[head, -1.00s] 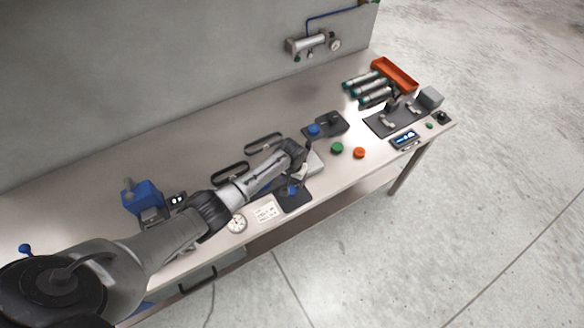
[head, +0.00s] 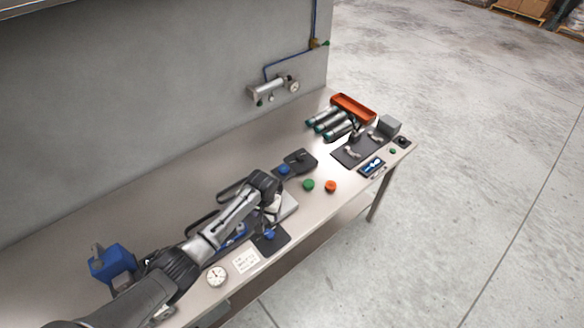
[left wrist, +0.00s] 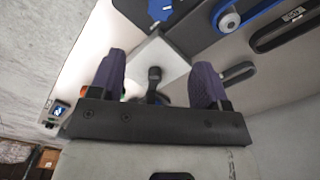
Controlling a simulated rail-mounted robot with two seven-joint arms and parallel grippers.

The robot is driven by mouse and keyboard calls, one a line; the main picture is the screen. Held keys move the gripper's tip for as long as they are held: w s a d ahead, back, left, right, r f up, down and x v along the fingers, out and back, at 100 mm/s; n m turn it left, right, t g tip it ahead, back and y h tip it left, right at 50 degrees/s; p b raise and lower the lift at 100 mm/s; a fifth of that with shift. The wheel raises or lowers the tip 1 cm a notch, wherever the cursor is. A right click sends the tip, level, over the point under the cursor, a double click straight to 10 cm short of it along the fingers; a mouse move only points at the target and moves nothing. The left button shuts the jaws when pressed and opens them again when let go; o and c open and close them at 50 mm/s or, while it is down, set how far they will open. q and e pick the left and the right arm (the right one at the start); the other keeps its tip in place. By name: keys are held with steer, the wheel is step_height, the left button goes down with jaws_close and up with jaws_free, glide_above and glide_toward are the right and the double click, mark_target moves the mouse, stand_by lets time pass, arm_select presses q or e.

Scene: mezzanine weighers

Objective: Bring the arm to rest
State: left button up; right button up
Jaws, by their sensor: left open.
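My left arm reaches in from the lower left of the head view over the workbench (head: 150,215). Its gripper (head: 271,212) is partly hidden below the dark wrist, above the bench near a pale grey block (head: 288,207) and a dark pad with a blue knob (head: 270,241). In the left wrist view the gripper (left wrist: 157,78) is open. Its two purple-grey fingers stand apart with nothing held between them. A pale block with a dark knob-like part (left wrist: 154,76) shows beyond the gap. My right gripper is not in view.
A blue device (head: 112,264) and a dial gauge (head: 217,276) lie near the arm. Green (head: 308,185) and orange (head: 331,186) knobs, grey cylinders and an orange tray (head: 366,110) are farther right. A grey wall (head: 150,110) stands behind. Floor right of the bench is clear.

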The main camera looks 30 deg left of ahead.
arm_select(q)
steer(key=w+d+r+m+t+y, duration=0.1)
steer(key=w+d+r+m+t, duration=0.15)
steer(key=r, duration=0.55)
steer(key=w+d+r+m+t+y, duration=0.1)
steer(key=w+r+m+t, duration=0.15)
steer(key=r, duration=0.55)
steer(key=s+d+r+m+t+h+p, duration=0.1)
steer(key=s+d+r+t+p, duration=0.1)
steer(key=s+d+r+t, duration=0.35)
steer(key=s+d+f+g+p, duration=0.1)
steer(key=s+f+g+p, duration=0.1)
steer(key=s, duration=0.9)
steer(key=s+d+f+g+p, duration=0.1)
steer(key=s+f+g+p, duration=0.1)
steer(key=s, duration=0.9)
steer(key=s+d+f+g+h+p, duration=0.1)
steer(key=s+d+f+g+p, duration=0.1)
steer(key=s, duration=0.9)
steer(key=shift+s+f+n+g, duration=0.3)
steer(key=shift+n+g, duration=0.1)
steer(key=shift+g, duration=0.05)
